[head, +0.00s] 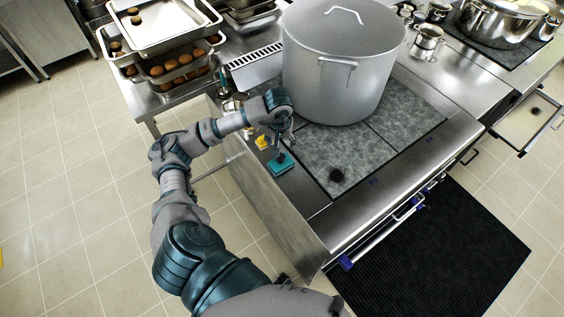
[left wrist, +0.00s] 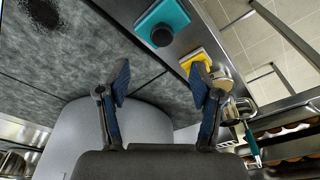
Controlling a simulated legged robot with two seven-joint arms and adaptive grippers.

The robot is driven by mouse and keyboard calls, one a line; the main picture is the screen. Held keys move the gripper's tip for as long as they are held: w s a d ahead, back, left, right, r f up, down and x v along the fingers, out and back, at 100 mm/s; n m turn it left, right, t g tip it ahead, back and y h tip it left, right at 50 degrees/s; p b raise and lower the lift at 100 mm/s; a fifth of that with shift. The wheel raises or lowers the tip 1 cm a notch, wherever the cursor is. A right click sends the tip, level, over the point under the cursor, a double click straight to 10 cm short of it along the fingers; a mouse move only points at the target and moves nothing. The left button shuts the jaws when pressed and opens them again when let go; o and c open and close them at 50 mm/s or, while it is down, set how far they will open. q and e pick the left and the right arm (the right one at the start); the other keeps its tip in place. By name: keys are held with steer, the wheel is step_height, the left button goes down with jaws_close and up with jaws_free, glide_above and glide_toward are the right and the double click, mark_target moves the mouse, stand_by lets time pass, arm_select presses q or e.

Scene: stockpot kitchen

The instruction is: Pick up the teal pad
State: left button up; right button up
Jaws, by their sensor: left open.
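The teal pad (head: 281,164) lies on the steel edge of the stove counter, beside the grey cooking plate. In the left wrist view the teal pad (left wrist: 170,17) is at the top, with a dark round knob on it. My left gripper (head: 284,142) is just above and behind the pad in the head view. In the left wrist view the left gripper (left wrist: 160,82) has its two fingers apart with nothing between them, and the pad lies beyond the fingertips. My right gripper is in neither view.
A yellow pad (head: 263,142) lies close to the teal one; it also shows in the left wrist view (left wrist: 197,60). A large stockpot (head: 335,75) stands on the cooking plates behind the gripper. Trays of round brown items (head: 180,70) stand at the back left.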

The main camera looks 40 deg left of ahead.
arm_select(q)
glide_above(281, 157)
step_height(281, 157, down, 4)
steer(key=shift+a+f, duration=0.15)
steer(key=shift+f, duration=0.1)
step_height(281, 157, down, 2)
steer(key=shift+w+a+f, duration=0.1)
steer(key=f, duration=0.1)
steer(key=f+p, duration=0.1)
steer(key=f, duration=0.2)
steer(key=shift+d+f, duration=0.1)
steer(key=shift+d, duration=0.2)
steer(key=shift+a+f, duration=0.15)
steer(key=shift+a, duration=0.1)
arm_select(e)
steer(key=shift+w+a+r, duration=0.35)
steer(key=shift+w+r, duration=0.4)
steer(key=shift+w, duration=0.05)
arm_select(q)
steer(key=shift+a+f, duration=0.1)
steer(key=shift+a, duration=0.1)
steer(key=c, duration=1.1)
steer(key=shift+d, duration=0.25)
jaws_close()
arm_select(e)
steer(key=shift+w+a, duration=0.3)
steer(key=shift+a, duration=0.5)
